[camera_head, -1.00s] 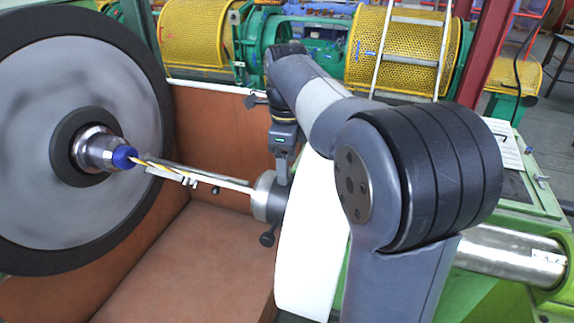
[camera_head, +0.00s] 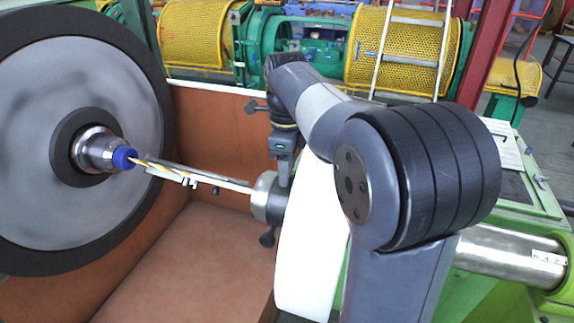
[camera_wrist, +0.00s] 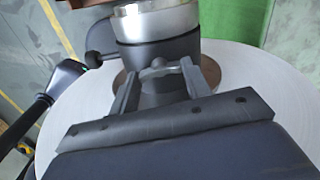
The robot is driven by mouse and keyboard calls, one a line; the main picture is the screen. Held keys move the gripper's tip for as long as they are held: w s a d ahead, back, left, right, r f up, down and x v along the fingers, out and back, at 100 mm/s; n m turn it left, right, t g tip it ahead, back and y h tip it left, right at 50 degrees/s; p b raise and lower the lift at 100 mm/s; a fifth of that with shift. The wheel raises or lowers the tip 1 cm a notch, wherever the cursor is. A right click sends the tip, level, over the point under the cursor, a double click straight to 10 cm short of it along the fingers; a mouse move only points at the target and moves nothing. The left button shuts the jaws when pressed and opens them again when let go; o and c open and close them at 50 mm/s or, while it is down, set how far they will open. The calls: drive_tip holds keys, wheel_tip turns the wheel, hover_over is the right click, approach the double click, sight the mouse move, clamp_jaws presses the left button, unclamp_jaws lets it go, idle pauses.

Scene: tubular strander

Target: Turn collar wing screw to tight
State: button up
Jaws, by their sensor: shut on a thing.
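The collar (camera_head: 262,197) is a grey cylinder at the end of the thin rod, against the white disc. In the wrist view the collar (camera_wrist: 155,24) shows as a silver and dark band at the top. My gripper (camera_head: 284,180) points down at the collar's upper side. In the wrist view my gripper (camera_wrist: 159,78) has its two fingers on either side of the wing screw (camera_wrist: 158,70) and is shut on it. The screw's lower part is partly hidden, and I cannot tell how tight it is.
A dark knob (camera_head: 268,239) sticks out below the collar. The large grey reel (camera_head: 60,90) stands at left, with a blue-tipped hub (camera_head: 122,158). The white disc (camera_head: 312,240) is close behind the collar. A brown panel (camera_head: 225,125) encloses the space.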

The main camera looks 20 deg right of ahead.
drive_tip(key=shift+m+p, duration=0.5)
drive_tip(key=shift+m, duration=0.3)
drive_tip(key=o, duration=1)
drive_tip(key=shift+r, duration=0.1)
wheel_tip(320, 180, up, 11)
drive_tip(key=shift+f, duration=0.15)
drive_tip(key=shift+f, duration=0.1)
